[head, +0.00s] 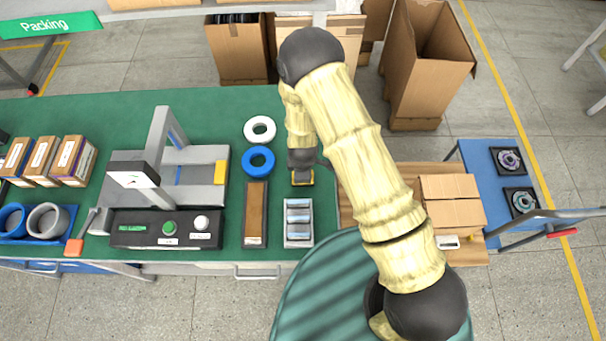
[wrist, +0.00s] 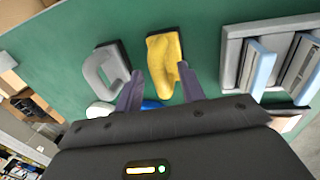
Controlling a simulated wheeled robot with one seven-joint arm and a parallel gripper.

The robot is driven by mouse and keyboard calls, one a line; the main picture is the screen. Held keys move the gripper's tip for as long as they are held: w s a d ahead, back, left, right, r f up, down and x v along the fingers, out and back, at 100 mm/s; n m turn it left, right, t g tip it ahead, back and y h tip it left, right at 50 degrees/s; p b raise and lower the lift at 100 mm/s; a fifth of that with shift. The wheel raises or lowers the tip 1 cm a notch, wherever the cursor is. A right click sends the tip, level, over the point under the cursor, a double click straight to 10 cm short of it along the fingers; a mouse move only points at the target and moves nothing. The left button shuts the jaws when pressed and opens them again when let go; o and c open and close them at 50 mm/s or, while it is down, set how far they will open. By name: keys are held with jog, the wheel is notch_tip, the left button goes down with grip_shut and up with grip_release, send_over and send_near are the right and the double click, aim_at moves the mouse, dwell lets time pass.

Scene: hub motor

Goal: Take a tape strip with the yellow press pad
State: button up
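The yellow press pad (wrist: 163,62) stands on the green bench top in the wrist view, with a dark base edge. It shows only partly under my gripper in the head view (head: 302,178). My gripper (wrist: 160,78) is open, its two fingers apart, with the near part of the pad seen between them; I cannot tell whether either finger touches it. The tape strips, with light blue parts (head: 298,218), lie in a grey tray (head: 298,242) in front of my gripper. In the wrist view the tray (wrist: 232,50) is at the right.
A grey handled tool (wrist: 104,70) stands close beside the pad. A blue ring (head: 258,160), a white ring (head: 260,129) and a brown-topped block (head: 255,213) are to the left. A grey fixture (head: 205,190) stands farther left. Green bench behind the rings is clear.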

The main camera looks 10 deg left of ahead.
jog(key=shift+w+f, duration=0.1)
jog(key=shift+f, duration=0.35)
jog(key=shift+w, duration=0.1)
jog(key=shift+s+a, duration=0.1)
jog(key=shift+s, duration=0.15)
grip_shut()
